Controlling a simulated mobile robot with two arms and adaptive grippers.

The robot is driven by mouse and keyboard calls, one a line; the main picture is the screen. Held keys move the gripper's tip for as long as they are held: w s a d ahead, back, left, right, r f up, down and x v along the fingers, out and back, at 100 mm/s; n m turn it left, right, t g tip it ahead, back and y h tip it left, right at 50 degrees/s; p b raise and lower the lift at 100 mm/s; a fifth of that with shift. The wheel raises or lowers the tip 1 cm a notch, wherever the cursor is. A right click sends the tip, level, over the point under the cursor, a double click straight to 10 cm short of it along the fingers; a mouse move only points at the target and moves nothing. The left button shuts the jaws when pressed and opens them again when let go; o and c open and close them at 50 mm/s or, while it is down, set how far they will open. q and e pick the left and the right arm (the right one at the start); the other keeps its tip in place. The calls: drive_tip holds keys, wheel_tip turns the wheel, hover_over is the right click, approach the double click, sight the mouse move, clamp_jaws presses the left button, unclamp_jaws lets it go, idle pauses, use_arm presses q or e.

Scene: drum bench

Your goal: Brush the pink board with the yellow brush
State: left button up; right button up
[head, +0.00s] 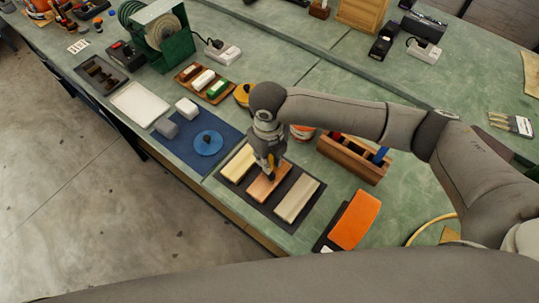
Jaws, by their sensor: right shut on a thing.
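The pinkish-tan board (265,187) lies in the middle of a dark mat (258,209). A cream board (240,164) lies to its left and a pale grey-beige board (297,199) to its right. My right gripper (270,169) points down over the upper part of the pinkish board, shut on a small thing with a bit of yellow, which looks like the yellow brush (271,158). Most of the brush is hidden by the gripper, and I cannot tell whether it touches the board. My left gripper is not in view.
A wooden holder (352,160) with coloured handles stands right of the boards. An orange block (355,220) lies in front of it. A blue mat (188,147) with a blue disc (208,143) is to the left. A white tray (139,105) sits beyond.

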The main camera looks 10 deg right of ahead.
drive_tip(key=shift+s+a+p, duration=0.6)
drive_tip(key=shift+s+a, duration=0.3)
drive_tip(key=shift+a, duration=0.05)
drive_tip(key=shift+s, duration=0.1)
drive_tip(key=shift+s+a+p, duration=0.7)
drive_tip(key=shift+s+a, duration=0.3)
drive_tip(key=shift+a, duration=0.05)
drive_tip(key=shift+w+d, duration=0.15)
drive_tip(key=shift+w+d, duration=0.95)
drive_tip(key=shift+w, duration=0.05)
drive_tip(key=shift+w+d, duration=0.1)
drive_tip(key=shift+d, duration=0.05)
drive_tip(key=shift+w+d, duration=0.9)
drive_tip(key=shift+d, duration=0.05)
drive_tip(key=shift+w+d, duration=0.1)
drive_tip(key=shift+w, duration=0.05)
idle(0.3)
